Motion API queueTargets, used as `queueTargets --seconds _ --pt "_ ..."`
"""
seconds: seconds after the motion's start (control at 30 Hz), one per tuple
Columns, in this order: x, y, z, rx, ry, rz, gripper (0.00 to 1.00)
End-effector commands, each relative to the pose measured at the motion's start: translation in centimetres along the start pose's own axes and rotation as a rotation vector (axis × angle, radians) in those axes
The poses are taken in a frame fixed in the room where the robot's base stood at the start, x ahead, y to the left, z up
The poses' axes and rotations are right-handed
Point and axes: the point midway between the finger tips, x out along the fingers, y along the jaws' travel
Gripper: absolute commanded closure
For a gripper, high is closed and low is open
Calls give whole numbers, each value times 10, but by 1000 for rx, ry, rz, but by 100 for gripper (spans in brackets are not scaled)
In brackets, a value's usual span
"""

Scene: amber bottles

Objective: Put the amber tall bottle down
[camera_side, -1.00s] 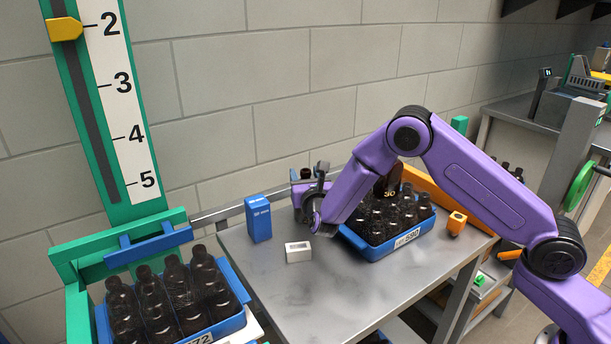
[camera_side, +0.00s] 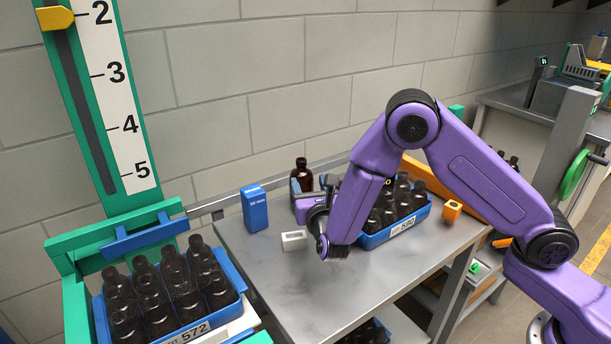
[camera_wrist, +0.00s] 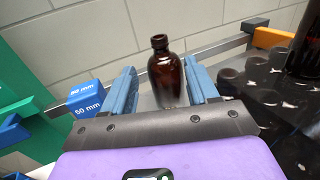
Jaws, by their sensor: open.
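An amber bottle (camera_side: 301,176) stands upright at the back of the metal table, left of the blue crate. It also shows in the wrist view (camera_wrist: 165,75), between the two blue fingers. My gripper (camera_wrist: 163,88) is open, with one finger on each side of the bottle and a gap visible at least on the left. In the side view my gripper (camera_side: 303,190) is low over the table, and its fingers partly hide the bottle's lower part.
A blue crate (camera_side: 403,232) of dark bottles stands right of my gripper. A blue 50 mm block (camera_side: 254,208), a white block (camera_side: 293,241) and an orange block (camera_side: 452,210) sit on the table. Another blue crate (camera_side: 212,328) is at left. The table's front is clear.

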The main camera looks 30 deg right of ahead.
Motion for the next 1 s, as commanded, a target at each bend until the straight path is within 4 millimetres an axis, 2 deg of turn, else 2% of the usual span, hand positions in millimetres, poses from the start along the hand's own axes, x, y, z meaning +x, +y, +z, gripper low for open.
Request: queueTargets --seconds 0.13,0.4,0.53,0.67,0.77,0.87,1.0 --pt "-14 0 0 1 -1 2 41" --pt "-18 -1 1 3 0 -3 41" --pt "-20 -16 10 47 27 -59 41" --pt "-34 -54 26 169 107 -202 41" --pt "-55 -91 35 299 202 -338 41" --pt "-82 -126 38 439 310 -471 41" --pt "-130 -166 35 641 479 -649 41"
